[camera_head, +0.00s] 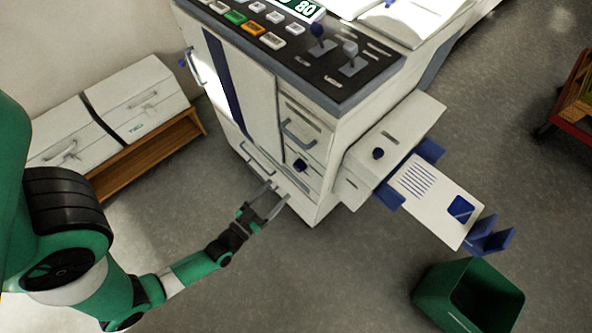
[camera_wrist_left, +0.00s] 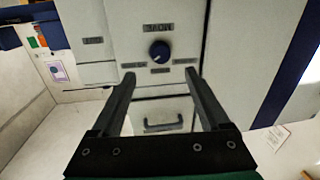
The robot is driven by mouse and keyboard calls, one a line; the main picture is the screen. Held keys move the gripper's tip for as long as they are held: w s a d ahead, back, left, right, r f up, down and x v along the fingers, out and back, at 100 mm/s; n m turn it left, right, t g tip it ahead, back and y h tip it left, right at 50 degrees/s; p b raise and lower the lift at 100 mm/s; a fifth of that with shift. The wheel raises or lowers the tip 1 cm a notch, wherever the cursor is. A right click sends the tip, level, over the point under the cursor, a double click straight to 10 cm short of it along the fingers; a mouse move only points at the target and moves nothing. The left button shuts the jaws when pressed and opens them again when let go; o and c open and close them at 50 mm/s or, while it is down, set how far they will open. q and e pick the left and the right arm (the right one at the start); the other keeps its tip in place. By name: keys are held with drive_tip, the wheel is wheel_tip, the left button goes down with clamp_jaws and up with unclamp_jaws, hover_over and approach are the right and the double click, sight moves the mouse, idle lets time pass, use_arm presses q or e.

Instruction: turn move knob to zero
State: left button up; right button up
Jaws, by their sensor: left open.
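The move knob (camera_wrist_left: 159,52) is a round dark blue knob on the pale front panel of the machine, with a label reading like MOVE upside down beside it. In the head view a small blue knob (camera_head: 300,165) on the lower front, below a drawer handle, appears to be the same one. My left gripper (camera_head: 277,192) is open and empty, in front of the machine's lower front. In the wrist view the fingertips of the left gripper (camera_wrist_left: 160,74) lie either side of the knob's line, apart from it. The knob's pointer setting is too small to read. My right gripper is not in view.
A grey handle (camera_wrist_left: 165,126) sits near the knob. The machine (camera_head: 258,95) carries a control panel (camera_head: 290,50) on top. A side unit (camera_head: 385,140) with another blue knob (camera_head: 378,153) and a paper tray stands right. A green bin (camera_head: 440,300) is on the floor.

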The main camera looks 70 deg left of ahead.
sight(297, 169)
use_arm(q)
drive_tip(key=b+x, duration=0.2)
drive_tip(key=x, duration=0.8)
drive_tip(key=shift+s, duration=0.1)
clamp_jaws()
